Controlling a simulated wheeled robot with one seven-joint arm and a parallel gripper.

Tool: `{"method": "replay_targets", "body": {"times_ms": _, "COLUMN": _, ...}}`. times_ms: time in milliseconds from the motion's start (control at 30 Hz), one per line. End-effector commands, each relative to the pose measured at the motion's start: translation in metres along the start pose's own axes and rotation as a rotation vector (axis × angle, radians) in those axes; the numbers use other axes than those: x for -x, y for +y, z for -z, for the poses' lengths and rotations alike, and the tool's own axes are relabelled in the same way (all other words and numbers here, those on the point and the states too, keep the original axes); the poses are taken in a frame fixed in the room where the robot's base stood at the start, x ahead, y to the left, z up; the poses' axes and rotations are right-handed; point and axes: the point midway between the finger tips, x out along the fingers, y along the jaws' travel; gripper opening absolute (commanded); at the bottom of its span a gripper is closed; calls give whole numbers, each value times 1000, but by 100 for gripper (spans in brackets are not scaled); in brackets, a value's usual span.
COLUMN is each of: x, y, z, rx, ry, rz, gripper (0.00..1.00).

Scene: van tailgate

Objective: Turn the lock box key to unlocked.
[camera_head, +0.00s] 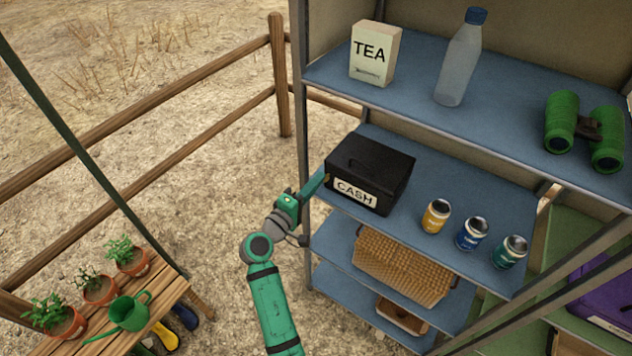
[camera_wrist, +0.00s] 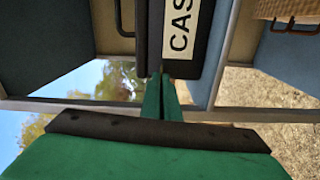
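The lock box is a black box (camera_head: 368,170) with a white CASH label, on the middle blue shelf; it also shows in the wrist view (camera_wrist: 201,60), turned sideways. My gripper (camera_head: 324,180) reaches it from the left, with its fingertips at the left end of the front face, beside the label. In the wrist view the two green fingers (camera_wrist: 161,80) lie almost together, with only a thin line between them, tips against the box edge. A small brass-coloured bit of the key (camera_head: 327,177) shows at the fingertips; the rest is hidden, so its turn cannot be read.
Several cans, including a yellow one (camera_head: 435,216), stand right of the box. A tea box (camera_head: 375,53), a bottle (camera_head: 460,58) and green binoculars (camera_head: 584,130) are on the shelf above. A shelf post (camera_head: 305,190) stands close beside my gripper. A wicker basket (camera_head: 402,268) sits below.

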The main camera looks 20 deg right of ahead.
Motion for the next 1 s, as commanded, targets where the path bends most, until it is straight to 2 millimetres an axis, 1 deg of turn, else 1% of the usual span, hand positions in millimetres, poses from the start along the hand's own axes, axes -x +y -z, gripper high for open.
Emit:
{"method": "replay_targets", "body": {"times_ms": 233, "x": -1, "y": 0, "z": 1, "rx": 47, "ry": 2, "rz": -1, "gripper": 0}}
{"method": "replay_targets", "body": {"times_ms": 633, "x": -1, "y": 0, "z": 1, "rx": 52, "ry": 3, "rz": -1, "gripper": 0}}
{"method": "replay_targets", "body": {"times_ms": 667, "x": -1, "y": 0, "z": 1, "rx": 52, "ry": 3, "rz": -1, "gripper": 4}}
{"method": "replay_targets", "body": {"times_ms": 700, "x": -1, "y": 0, "z": 1, "rx": 52, "ry": 3, "rz": -1, "gripper": 14}}
{"method": "replay_targets", "body": {"times_ms": 733, "x": -1, "y": 0, "z": 1, "rx": 52, "ry": 3, "rz": -1, "gripper": 21}}
{"method": "replay_targets", "body": {"times_ms": 1000, "x": 0, "y": 0, "z": 0, "rx": 52, "ry": 1, "rz": -1, "gripper": 21}}
